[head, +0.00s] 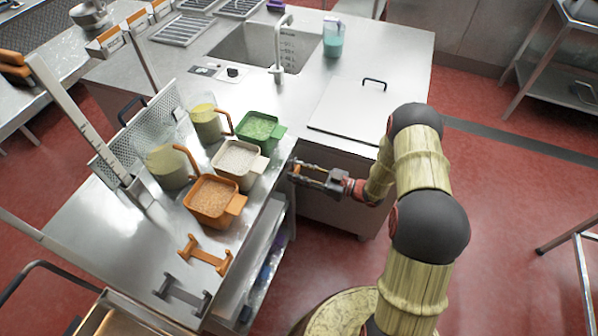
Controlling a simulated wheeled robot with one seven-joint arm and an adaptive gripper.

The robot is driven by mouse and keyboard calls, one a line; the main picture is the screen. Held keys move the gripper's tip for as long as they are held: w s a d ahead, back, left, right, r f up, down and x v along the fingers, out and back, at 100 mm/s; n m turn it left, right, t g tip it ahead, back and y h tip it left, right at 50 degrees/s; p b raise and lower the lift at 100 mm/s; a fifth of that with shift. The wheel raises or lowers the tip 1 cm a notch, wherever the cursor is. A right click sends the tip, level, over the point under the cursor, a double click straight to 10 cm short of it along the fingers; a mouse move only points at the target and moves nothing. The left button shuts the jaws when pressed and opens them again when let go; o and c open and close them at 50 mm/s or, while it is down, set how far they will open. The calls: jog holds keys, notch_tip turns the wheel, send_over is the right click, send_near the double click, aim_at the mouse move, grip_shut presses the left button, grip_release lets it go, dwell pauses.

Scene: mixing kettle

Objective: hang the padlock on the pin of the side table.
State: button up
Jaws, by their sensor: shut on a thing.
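My gripper (304,170) is at the right edge of the side table (115,235), just past the white-grey bin. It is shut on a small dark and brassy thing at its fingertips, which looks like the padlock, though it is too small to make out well. The fingers hide much of it. The gripper points left, toward the table's edge. I cannot make out the pin of the side table in this view.
Orange (215,201), white-grey (239,164) and green (260,131) bins stand on the side table near my gripper. Orange (204,255) and grey (182,296) brackets lie nearer. A sink counter (405,62) is behind. A round vessel (340,312) stands at the bottom.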

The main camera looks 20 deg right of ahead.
dwell(0.4)
jog(key=o, duration=1.2)
jog(key=shift+o, duration=1.1)
jog(key=shift+o, duration=1.4)
jog(key=v, duration=0.7)
jog(key=shift+d, duration=0.1)
